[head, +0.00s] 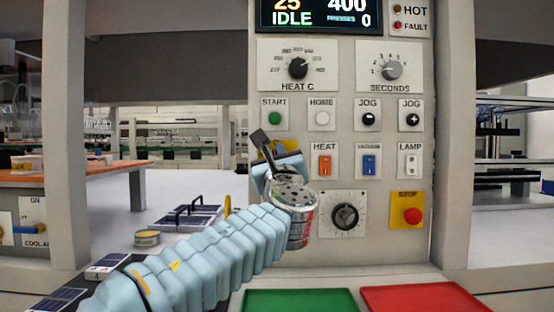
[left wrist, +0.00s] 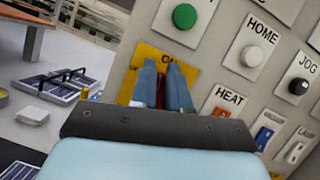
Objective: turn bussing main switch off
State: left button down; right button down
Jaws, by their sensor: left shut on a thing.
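The main switch has a yellow plate (left wrist: 190,70) on the panel, with lettering at its top partly covered. Its red handle (left wrist: 161,92) stands between the two blue fingers of my left gripper (left wrist: 163,80), which is shut on it. In the head view my left gripper (head: 279,165) is at the left side of the panel, below the START button. It covers most of the switch there, and only a bit of the yellow plate (head: 284,145) shows. The exact turn of the handle is hard to tell. My right gripper is not in view.
The panel (head: 340,86) carries the green START button (head: 275,118), the orange HEAT switch (head: 325,165), a dial (head: 345,216) and the red STOP button (head: 412,216). Green (head: 300,301) and red (head: 425,298) trays lie below. Solar panels (head: 188,217) and a tin (head: 147,238) are at left.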

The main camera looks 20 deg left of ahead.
pick_arm(q)
jog(key=shift+s+a+f+n+g+y+p, duration=0.3)
jog(key=shift+n+g, duration=0.8)
jog(key=shift+n, duration=1.9)
jog(key=shift+w+f+n+g+y+p, duration=0.1)
jog(key=shift+w+f+n+g+y, duration=0.3)
jog(key=shift+n+g, duration=1.65)
jog(key=shift+s+a+f+n+g+y+p, duration=0.2)
jog(key=shift+f+n+y, duration=0.3)
jog(key=shift+n, duration=3.45)
jog(key=shift+r, duration=0.15)
jog(key=c, duration=1.2)
grip_release()
jog(key=shift+d, duration=0.1)
jog(key=shift+o, duration=0.4)
jog(key=shift+w+d, duration=0.1)
jog(key=shift+w, duration=0.1)
jog(key=shift+s+a, duration=0.1)
jog(key=shift+a, duration=0.15)
